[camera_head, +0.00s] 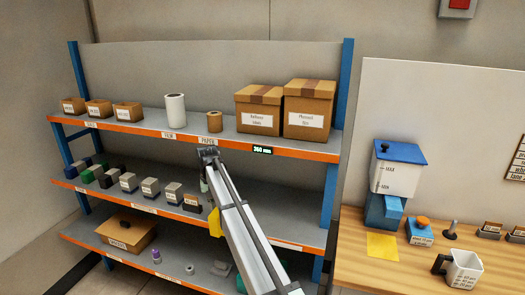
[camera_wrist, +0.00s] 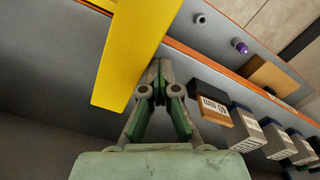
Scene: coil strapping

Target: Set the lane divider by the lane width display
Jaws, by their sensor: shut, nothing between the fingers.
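The yellow lane divider (camera_head: 215,222) shows at the front of the middle shelf, right of the small labelled boxes and partly hidden by my arm. In the wrist view the yellow divider (camera_wrist: 133,50) is large and close. My gripper (camera_wrist: 160,66) is shut and empty, with its fingertips beside the divider's edge. I cannot tell whether they touch it. In the head view my arm hides most of this spot. The lane width display (camera_head: 262,150) on the top shelf's front edge reads what looks like 360 mm in green.
Several small labelled boxes (camera_head: 150,188) stand on the middle shelf, left of the divider; the nearest box (camera_wrist: 208,103) is close to my fingers. Cartons (camera_head: 309,108) and rolls (camera_head: 175,110) stand on the top shelf above. The middle shelf right of my arm (camera_head: 300,228) looks clear.

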